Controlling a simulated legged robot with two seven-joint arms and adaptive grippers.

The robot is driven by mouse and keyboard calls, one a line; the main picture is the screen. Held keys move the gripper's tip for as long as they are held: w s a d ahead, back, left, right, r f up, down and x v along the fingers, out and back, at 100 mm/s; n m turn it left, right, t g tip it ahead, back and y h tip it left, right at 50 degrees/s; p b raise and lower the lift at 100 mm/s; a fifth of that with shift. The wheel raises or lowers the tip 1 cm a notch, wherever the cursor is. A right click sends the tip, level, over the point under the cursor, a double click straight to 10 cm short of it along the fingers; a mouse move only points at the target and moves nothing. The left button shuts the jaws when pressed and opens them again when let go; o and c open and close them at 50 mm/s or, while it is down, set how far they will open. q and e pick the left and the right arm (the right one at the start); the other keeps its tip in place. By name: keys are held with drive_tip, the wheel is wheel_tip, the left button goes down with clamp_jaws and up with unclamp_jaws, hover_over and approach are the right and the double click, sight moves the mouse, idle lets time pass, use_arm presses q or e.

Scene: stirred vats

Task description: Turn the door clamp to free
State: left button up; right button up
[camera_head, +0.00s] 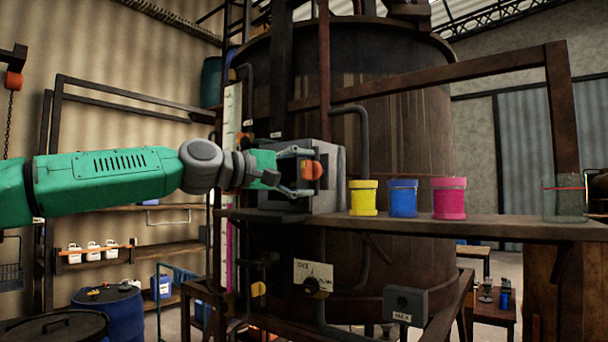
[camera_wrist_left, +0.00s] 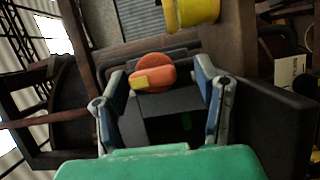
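The door clamp looks to be the round orange knob (camera_head: 312,170) on the front of a grey metal box (camera_head: 328,196) at the shelf's left end. In the left wrist view the knob (camera_wrist_left: 157,70) has a yellow-orange tab pointing to the lower left. My left gripper (camera_head: 296,172) is open, with its fingers toward the box. In the left wrist view the fingers of my left gripper (camera_wrist_left: 160,78) stand on either side of the knob, with gaps between. Whether they reach its depth is hard to tell. My right gripper is not in view.
Yellow (camera_head: 363,198), blue (camera_head: 403,198) and pink (camera_head: 449,198) jars and a clear glass vessel (camera_head: 564,199) stand on the shelf (camera_head: 490,227) right of the box. A large dark vat (camera_head: 400,130) rises behind. Pipes and a vertical gauge (camera_head: 231,130) flank the box.

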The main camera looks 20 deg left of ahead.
use_arm(q)
drive_tip(key=shift+s+a+r, duration=0.1)
drive_tip(key=shift+s+a, duration=0.25)
drive_tip(key=v, duration=1.1)
drive_tip(key=shift+f, duration=0.25)
drive_tip(key=shift+d, duration=0.1)
drive_tip(key=shift+r, duration=0.1)
